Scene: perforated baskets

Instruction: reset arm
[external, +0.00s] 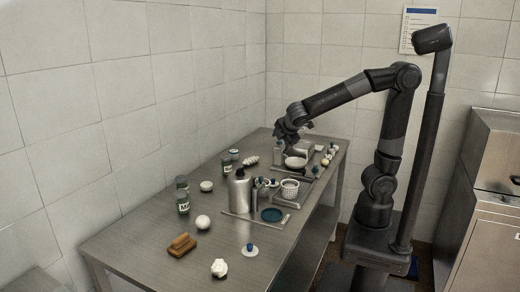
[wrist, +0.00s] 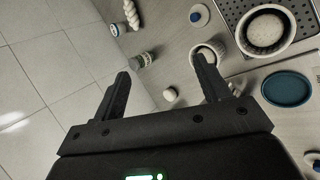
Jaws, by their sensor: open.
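My gripper (external: 290,134) is raised above the far part of the metal table (external: 150,231), at the end of my bent arm. In the wrist view my gripper (wrist: 162,82) shows two dark fingers spread apart with nothing between them. It is open and empty. A perforated white basket (external: 289,189) stands on the table near a dark blue plate (external: 271,214). In the wrist view a white round container (wrist: 268,30) sits on a perforated metal tray (wrist: 308,14), beyond the right finger.
A metal canister (external: 239,191) stands mid-table. Labelled jars (external: 183,203) stand along the wall side. A white ball (external: 202,222), a brown block (external: 182,245) and a white item (external: 219,268) lie toward the front. The tiled wall (external: 130,110) borders the table on the left.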

